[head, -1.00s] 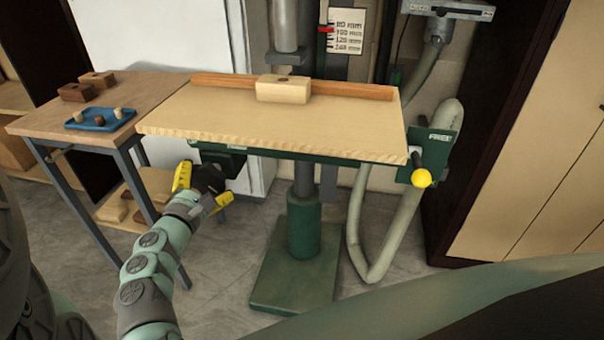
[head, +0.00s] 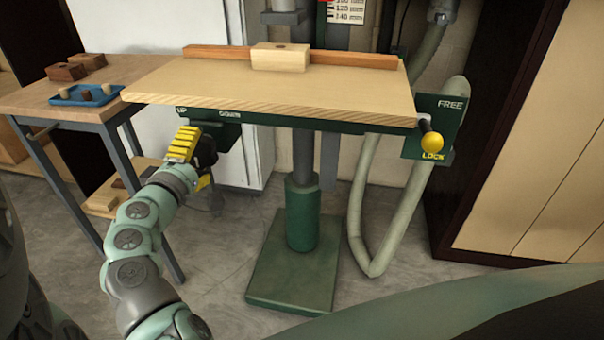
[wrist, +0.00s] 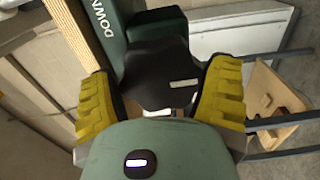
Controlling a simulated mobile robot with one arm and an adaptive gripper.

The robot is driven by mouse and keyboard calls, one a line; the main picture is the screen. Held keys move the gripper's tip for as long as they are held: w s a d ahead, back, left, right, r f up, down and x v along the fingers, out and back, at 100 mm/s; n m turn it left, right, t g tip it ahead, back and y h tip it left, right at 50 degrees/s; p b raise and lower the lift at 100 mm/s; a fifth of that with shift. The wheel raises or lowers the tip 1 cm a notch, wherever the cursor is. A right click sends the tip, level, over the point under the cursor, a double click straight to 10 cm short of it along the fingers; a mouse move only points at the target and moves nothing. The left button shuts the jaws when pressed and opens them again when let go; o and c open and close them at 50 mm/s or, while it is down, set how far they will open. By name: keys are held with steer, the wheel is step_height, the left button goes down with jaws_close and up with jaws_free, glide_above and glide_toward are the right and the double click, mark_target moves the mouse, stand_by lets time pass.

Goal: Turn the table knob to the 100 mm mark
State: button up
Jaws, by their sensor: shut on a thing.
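My gripper (head: 204,150) is below the left front of the wooden table (head: 270,97). In the wrist view its yellow fingers (wrist: 160,95) are shut around a dark knob (wrist: 160,72) with a small pale mark. The knob is on a green panel lettered DOWN (wrist: 98,45). In the head view this panel (head: 226,132) carries UP and a second label, and my gripper mostly hides the knob. The millimetre scale (head: 350,12) is cut by the top edge; 120 and 140 are readable.
A yellow-ball lever (head: 431,142) on a FREE/LOCK plate (head: 452,108) sits at the table's right, its ball close to LOCK. A wooden block (head: 281,57) rests by the fence. A side table (head: 45,103) stands left. The green pedestal base (head: 290,280) is below.

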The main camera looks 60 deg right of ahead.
steer(key=shift+r+m+b, duration=0.25)
steer(key=shift+m+b, duration=1.2)
steer(key=shift+m, duration=0.25)
steer(key=shift+r+m, duration=0.1)
steer(key=shift+m, duration=0.2)
steer(key=o, duration=0.8)
steer(key=shift+o, duration=0.9)
steer(key=shift+w+d, duration=0.15)
steer(key=shift+d, duration=0.05)
steer(key=shift+a, duration=0.1)
